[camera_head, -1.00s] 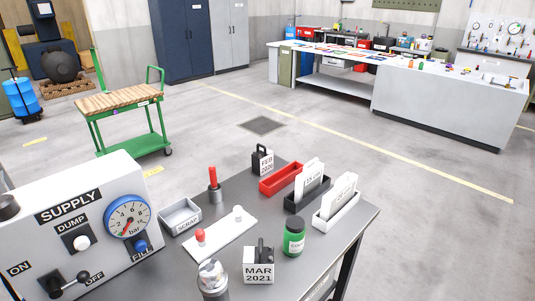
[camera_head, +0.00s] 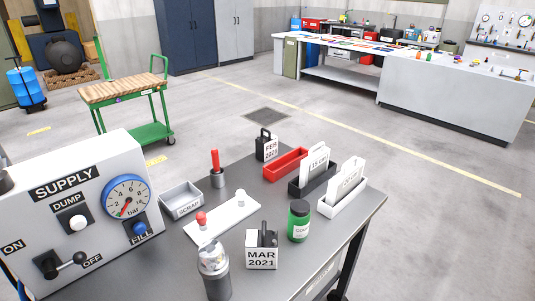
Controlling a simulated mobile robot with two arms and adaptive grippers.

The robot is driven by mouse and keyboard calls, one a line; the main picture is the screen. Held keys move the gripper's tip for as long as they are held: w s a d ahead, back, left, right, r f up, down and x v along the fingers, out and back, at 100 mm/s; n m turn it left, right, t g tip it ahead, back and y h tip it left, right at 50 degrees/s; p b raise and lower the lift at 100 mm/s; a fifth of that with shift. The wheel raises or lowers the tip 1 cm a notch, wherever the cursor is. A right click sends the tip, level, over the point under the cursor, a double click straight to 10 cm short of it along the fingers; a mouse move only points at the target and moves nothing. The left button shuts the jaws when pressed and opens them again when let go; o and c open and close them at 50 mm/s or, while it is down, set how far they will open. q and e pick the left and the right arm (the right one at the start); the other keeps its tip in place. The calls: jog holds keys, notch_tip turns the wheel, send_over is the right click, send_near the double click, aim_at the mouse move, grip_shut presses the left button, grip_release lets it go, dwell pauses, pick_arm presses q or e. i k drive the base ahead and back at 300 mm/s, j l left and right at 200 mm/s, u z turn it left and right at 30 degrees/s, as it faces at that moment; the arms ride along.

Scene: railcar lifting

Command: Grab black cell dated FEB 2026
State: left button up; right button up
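The black cell dated FEB 2026 (camera_head: 266,146) stands upright at the far edge of the grey table. It has a dark handle on top and a white label with red and black print facing me. A second cell (camera_head: 262,251), with a white front marked MAR 2021 and a dark handle, stands near the table's front. Neither of my grippers shows in the head view.
A red tray (camera_head: 286,165), a black card holder (camera_head: 297,187) and a white one (camera_head: 329,208) line the table's right side. A green jar (camera_head: 299,221), a white plate (camera_head: 212,225), the SCRAP tray (camera_head: 181,201) and the SUPPLY panel (camera_head: 105,165) also stand here.

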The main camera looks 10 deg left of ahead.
aim_at(266, 145)
jog(key=i+l+z, duration=0.25)
jog(key=l, duration=0.4)
jog(key=i+l+z, duration=0.3)
jog(key=i+l, duration=0.15)
jog(key=l, duration=0.15)
jog(key=i+l+z, duration=0.25)
jog(key=i+l, duration=0.35)
jog(key=i, duration=0.3)
jog(key=i+l, duration=0.15)
jog(key=i, duration=0.35)
jog(key=i+l, duration=0.2)
jog(key=i, duration=0.3)
jog(key=i+l+z, duration=0.1)
jog(key=i, duration=0.4)
jog(key=i+j+u, duration=0.1)
jog(key=i+u, duration=0.15)
jog(key=u, duration=0.15)
jog(key=i+u, duration=0.3)
jog(key=u, duration=0.15)
jog(key=i+u, duration=0.25)
jog(key=u, duration=0.15)
jog(key=i+l+u, duration=0.15)
jog(key=u, duration=0.3)
jog(key=i+l+u, duration=0.4)
jog(key=k+j, duration=0.05)
jog(key=j, duration=0.05)
